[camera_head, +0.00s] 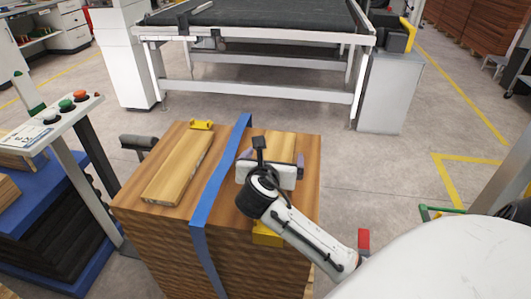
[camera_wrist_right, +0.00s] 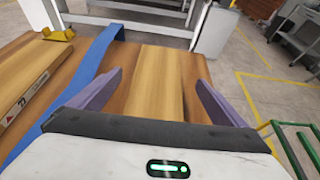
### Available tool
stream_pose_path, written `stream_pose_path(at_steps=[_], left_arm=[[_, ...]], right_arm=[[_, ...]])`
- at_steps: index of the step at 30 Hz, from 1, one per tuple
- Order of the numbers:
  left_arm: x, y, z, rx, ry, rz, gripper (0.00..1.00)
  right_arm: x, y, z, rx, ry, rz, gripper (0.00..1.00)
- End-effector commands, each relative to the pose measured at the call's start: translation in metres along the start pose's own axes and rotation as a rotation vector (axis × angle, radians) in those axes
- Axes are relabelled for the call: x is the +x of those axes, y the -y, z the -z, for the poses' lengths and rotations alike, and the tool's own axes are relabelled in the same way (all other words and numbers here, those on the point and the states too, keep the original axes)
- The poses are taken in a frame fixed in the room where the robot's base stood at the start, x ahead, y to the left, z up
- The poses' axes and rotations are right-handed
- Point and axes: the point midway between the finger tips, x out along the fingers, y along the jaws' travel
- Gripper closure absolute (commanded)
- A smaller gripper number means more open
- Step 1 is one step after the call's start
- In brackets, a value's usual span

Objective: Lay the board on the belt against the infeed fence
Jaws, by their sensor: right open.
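A light wooden board (camera_head: 180,170) lies flat on the left of the wooden stack (camera_head: 225,150). It shows at the left edge of the right wrist view (camera_wrist_right: 25,90) with a printed label. My right gripper (camera_head: 272,160) is above the right of the stack, across the blue strap from this board. Its purple fingers are open and apart, with a lighter wood strip (camera_wrist_right: 157,75) between them; I cannot tell whether the strip is a separate board or part of the stack's top. The dark belt (camera_head: 265,12) is on the machine at the back. I cannot make out the fence clearly. My left gripper is not in view.
A blue strap (camera_head: 218,180) runs over the stack. A yellow bracket (camera_head: 201,125) sits at its far edge. A control stand with buttons (camera_head: 66,105) is at the left. Bare floor lies between stack and machine, and a grey cabinet (camera_head: 390,92) stands at the machine's right.

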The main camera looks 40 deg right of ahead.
Motion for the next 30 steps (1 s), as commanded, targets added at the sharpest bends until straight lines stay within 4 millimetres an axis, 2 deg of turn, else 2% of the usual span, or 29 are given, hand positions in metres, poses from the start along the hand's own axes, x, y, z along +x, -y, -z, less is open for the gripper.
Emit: stream_pose_path(at_steps=[3,6,10,18,27,30], left_arm=[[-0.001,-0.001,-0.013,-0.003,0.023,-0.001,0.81],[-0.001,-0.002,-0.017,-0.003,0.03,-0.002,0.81],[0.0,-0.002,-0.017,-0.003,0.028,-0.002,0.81],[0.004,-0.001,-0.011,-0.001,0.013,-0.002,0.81],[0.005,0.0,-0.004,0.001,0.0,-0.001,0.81],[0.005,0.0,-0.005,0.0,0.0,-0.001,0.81]], right_arm=[[0.018,0.0,0.0,0.0,0.001,0.002,0.04],[0.025,0.0,0.0,0.002,0.0,0.0,0.04],[0.036,-0.002,0.002,0.001,-0.001,0.001,0.04],[0.073,-0.005,0.003,0.001,0.0,0.001,0.04],[0.078,-0.005,0.003,0.001,-0.001,0.0,0.04],[0.078,-0.005,0.003,0.001,-0.001,0.0,0.21]])
